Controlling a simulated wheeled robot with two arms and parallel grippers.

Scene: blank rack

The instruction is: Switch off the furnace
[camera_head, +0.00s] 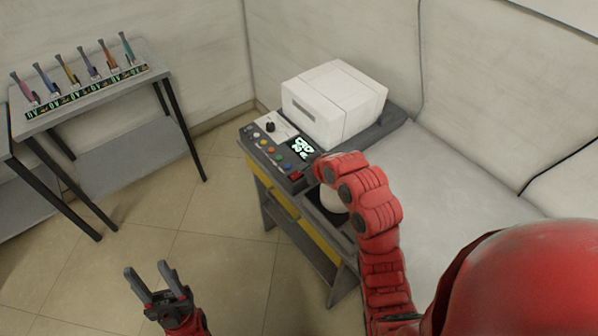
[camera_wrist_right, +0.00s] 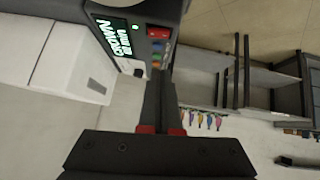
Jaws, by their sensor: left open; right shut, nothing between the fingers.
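The furnace (camera_head: 335,100) is a white box with a dark slot, on a grey stand beside the wall. Its control panel (camera_head: 279,150) has a black knob, several coloured buttons, a lit display and a red switch (camera_head: 295,174) at the near end. In the right wrist view the red switch (camera_wrist_right: 158,32) is just beyond the tips of my right gripper (camera_wrist_right: 158,78), which is shut and empty. I cannot tell whether they touch. In the head view my right arm hides its fingers. My left gripper (camera_head: 148,267) is open and empty above the floor, away from the furnace.
A grey rack (camera_head: 165,68) with several coloured tools (camera_head: 70,75) stands at the left. A pale bench-like surface (camera_head: 455,180) lies right of the furnace. A white rounded thing (camera_head: 332,201) is partly hidden by my right arm. The tiled floor (camera_head: 215,240) between rack and stand is clear.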

